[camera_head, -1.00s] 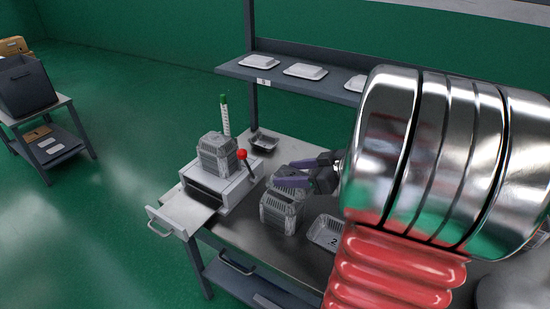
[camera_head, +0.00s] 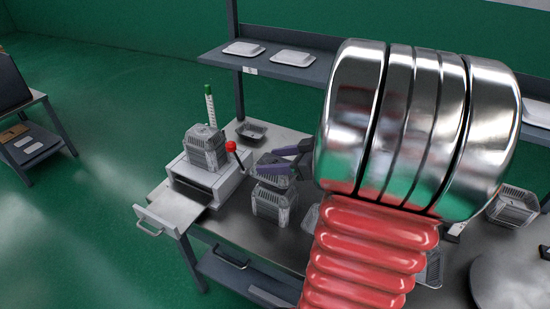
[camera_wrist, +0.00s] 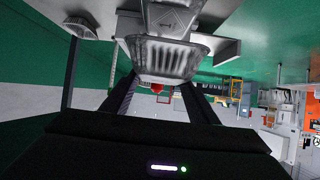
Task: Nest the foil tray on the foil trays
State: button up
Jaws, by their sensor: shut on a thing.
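My gripper (camera_head: 287,160) has dark purple fingers and is shut on a silver foil tray (camera_head: 273,180), at the middle of the head view. The held tray is just above a stack of foil trays (camera_head: 272,208) on the bench; I cannot tell whether they touch. In the wrist view, my gripper's fingers (camera_wrist: 160,88) reach up to a ribbed grey foil tray (camera_wrist: 165,58). My chrome and red arm links cover much of the right side.
The white machine (camera_head: 222,185) has a red-knobbed lever (camera_head: 231,147) close to my gripper and an open drawer (camera_head: 173,208). A lone foil tray (camera_head: 252,131) lies behind. A green-capped column (camera_head: 210,105) stands near it. A shelf (camera_head: 310,68) with white trays runs behind the bench.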

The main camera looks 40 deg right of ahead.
jog(key=shift+f, duration=3.85)
jog(key=shift+s+a+f, duration=0.15)
jog(key=shift+s+f, duration=0.05)
jog(key=shift+f, duration=0.5)
jog(key=c, duration=0.4)
jog(key=o, duration=1.1)
jog(key=shift+c, duration=0.2)
jog(key=o, duration=0.5)
jog(key=shift+w+r, duration=0.1)
jog(key=shift+c, duration=0.2)
jog(key=shift+r, duration=0.1)
jog(key=v, duration=1.3)
jog(key=shift+s, duration=0.35)
jog(key=shift+r, duration=0.1)
